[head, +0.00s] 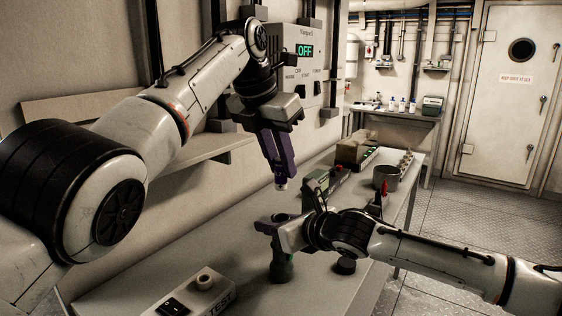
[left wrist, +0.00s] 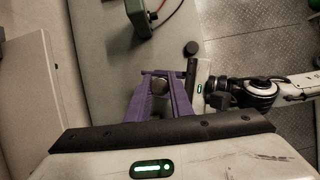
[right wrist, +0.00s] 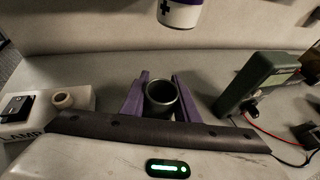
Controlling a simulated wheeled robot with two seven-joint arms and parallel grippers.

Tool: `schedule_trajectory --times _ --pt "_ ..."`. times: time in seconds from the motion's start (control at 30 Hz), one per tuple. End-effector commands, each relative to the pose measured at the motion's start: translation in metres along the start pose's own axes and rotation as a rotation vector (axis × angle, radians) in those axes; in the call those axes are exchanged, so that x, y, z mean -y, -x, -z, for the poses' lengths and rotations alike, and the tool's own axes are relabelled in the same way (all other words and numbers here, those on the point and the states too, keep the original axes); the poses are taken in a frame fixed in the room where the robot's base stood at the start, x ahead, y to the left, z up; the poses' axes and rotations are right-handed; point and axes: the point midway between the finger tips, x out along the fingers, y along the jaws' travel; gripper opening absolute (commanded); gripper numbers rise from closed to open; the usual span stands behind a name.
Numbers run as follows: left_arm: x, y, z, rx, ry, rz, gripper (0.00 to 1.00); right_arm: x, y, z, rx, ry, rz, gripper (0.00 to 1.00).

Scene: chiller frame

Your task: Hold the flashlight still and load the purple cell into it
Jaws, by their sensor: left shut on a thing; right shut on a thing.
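The purple cell (right wrist: 180,13), with a white band and a plus mark, hangs upright from my left gripper (head: 280,172). Its pale lower end (head: 282,184) shows below the purple fingers in the head view. The flashlight (head: 281,268) is a dark, open-topped tube standing upright on the bench. My right gripper (head: 270,226) is shut around its upper part. In the right wrist view the tube's open mouth (right wrist: 161,92) sits between the fingers (right wrist: 160,98) and looks empty. The cell is above the mouth with a clear gap. In the left wrist view the left fingers (left wrist: 163,85) mostly hide the cell.
A test box (head: 203,291) stands at the bench's front left. A green meter (right wrist: 265,80) with red and black leads stands to the right in the right wrist view. A black round piece (head: 345,266) lies beside my right arm. A grey cup (head: 386,177) stands farther back.

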Motion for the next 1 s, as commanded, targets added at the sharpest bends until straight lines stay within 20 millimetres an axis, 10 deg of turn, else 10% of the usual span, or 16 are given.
schedule_trajectory --times 1.0 --pt "0.000 -0.053 0.022 0.000 -0.001 0.000 0.00 0.000 0.000 -0.001 0.001 0.000 -0.001 0.00"
